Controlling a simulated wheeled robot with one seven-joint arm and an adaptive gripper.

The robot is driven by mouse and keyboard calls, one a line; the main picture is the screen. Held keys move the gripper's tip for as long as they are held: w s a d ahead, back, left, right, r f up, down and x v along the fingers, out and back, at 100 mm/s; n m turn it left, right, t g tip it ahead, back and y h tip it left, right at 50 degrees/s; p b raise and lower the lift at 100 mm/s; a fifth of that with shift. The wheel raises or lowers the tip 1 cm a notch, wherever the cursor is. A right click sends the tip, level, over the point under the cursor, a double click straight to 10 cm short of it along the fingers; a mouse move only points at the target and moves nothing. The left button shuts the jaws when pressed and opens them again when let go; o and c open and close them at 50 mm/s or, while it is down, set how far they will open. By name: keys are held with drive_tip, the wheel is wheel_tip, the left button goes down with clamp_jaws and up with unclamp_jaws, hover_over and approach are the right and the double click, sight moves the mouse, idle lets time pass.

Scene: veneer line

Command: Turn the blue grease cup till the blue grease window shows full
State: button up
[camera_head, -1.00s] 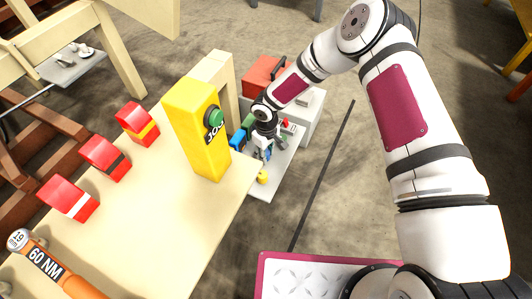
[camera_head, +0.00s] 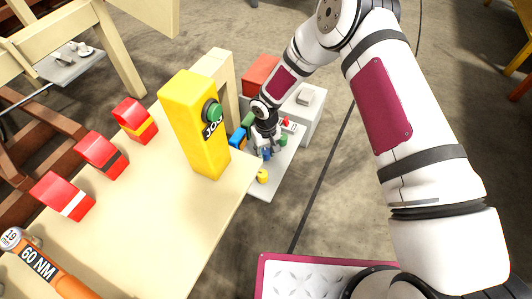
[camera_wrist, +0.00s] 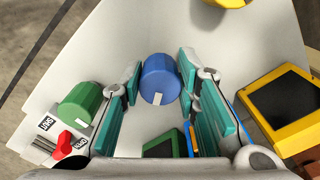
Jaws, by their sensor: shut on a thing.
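The blue grease cup (camera_wrist: 160,78), with a white mark on its lower front edge, stands between the teal finger pads of my gripper (camera_wrist: 160,86) in the wrist view. My gripper is shut on it. In the head view the blue cup (camera_head: 267,155) shows small below my gripper (camera_head: 264,146), over the grey plate. The blue grease window (camera_wrist: 246,125) is mostly hidden behind my right finger; only thin blue edges show, so its level cannot be read. A blue box (camera_head: 237,138) shows beside the gripper in the head view.
A green cup (camera_wrist: 80,103) and a red switch (camera_wrist: 66,141) stand left of the gripper. A yellow-framed dark window (camera_wrist: 287,105) is at right, a green-framed one (camera_wrist: 164,148) below. A yellow post (camera_head: 196,125) stands on the near table, left of my arm.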

sight(266, 152)
drive_tip(key=shift+m, duration=0.5)
drive_tip(key=o, duration=1.2)
drive_tip(key=shift+c, duration=0.2)
wheel_tip(266, 152, up, 12)
drive_tip(key=shift+r, duration=0.1)
